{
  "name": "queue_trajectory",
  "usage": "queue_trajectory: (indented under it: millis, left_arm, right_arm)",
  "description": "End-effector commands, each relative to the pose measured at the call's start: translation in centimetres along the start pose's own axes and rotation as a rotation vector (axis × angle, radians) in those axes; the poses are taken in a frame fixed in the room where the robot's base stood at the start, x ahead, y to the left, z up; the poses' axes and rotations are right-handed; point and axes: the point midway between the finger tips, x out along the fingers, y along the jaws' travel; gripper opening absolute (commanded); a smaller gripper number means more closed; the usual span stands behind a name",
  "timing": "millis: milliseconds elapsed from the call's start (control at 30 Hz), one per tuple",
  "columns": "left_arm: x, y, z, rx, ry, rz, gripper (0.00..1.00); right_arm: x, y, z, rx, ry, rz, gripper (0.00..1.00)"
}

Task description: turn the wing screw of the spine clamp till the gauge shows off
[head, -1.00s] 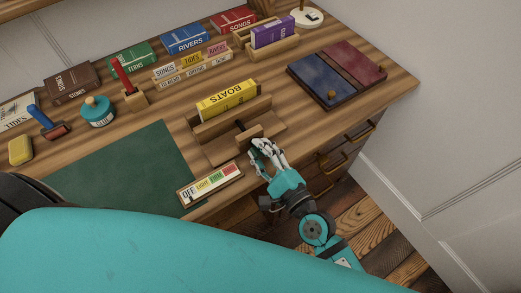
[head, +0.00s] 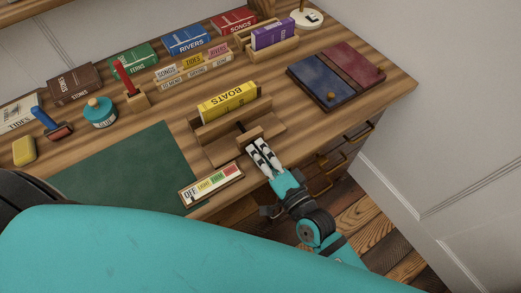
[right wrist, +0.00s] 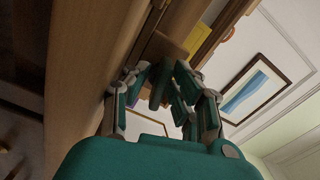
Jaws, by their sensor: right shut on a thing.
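In the right wrist view the fingers (right wrist: 166,72) close in against the wooden desk edge and clamp. The gauge (head: 211,184) lies left of the gripper with OFF, LIGHT, FIRM and a red field; its pointer is too small to read surely. My left gripper is out of view.
A green mat (head: 130,168) lies left of the gauge.

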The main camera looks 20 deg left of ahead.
Motion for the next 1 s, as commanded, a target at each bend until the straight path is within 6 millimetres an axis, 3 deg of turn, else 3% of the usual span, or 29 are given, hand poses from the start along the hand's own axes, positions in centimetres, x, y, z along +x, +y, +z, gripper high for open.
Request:
queue_trajectory:
  millis: [367, 867, 900, 1000]
  left_arm:
    - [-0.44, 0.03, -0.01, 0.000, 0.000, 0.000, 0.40]
    - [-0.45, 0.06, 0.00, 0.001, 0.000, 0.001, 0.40]
    - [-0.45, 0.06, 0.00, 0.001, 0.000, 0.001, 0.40]
    - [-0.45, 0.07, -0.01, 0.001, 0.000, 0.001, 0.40]
  right_arm:
    - [-0.03, 0.07, -0.04, -0.138, 0.000, 0.002, 0.00]
    - [-0.03, 0.10, -0.02, -0.151, 0.000, 0.002, 0.00]
    - [-0.03, 0.10, -0.02, -0.151, 0.000, 0.002, 0.30]
    - [-0.03, 0.09, -0.02, -0.151, 0.000, 0.002, 0.34]
